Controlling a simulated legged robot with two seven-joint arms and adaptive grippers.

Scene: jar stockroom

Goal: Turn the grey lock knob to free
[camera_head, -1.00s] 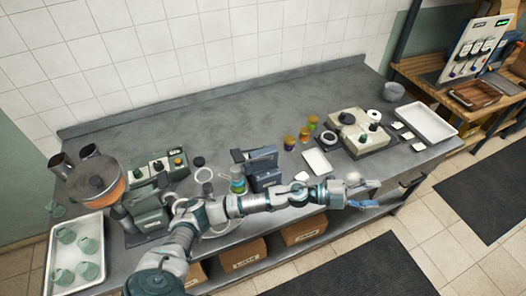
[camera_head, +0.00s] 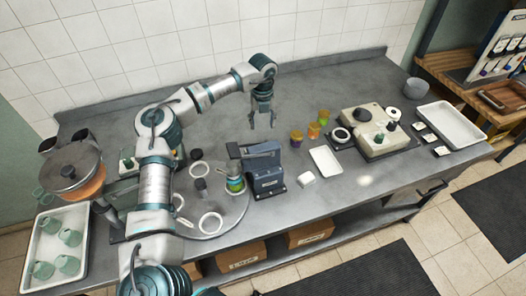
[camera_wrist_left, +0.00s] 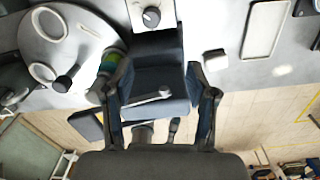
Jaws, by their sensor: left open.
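A dark grey round knob (camera_wrist_left: 151,17) sits on a pale plate at the top edge of the left wrist view. It is just beyond the blue clamp-like device (camera_wrist_left: 160,90); I cannot tell its setting. In the head view the blue device (camera_head: 265,168) stands at mid-table, and its rear face with the knob is hidden. My left gripper (camera_head: 262,122) points down behind the device, open and empty, apart from it. In the left wrist view its spread fingers (camera_wrist_left: 148,82) frame the device, with the knob beyond the fingertips. My right gripper is not in view.
A round plate (camera_head: 235,215) with rings and a banded jar (camera_head: 235,184) lies left of the device. Small coloured jars (camera_head: 297,138), a white tray (camera_head: 325,161) and a cream machine (camera_head: 370,133) stand to the right. The back middle of the table is clear.

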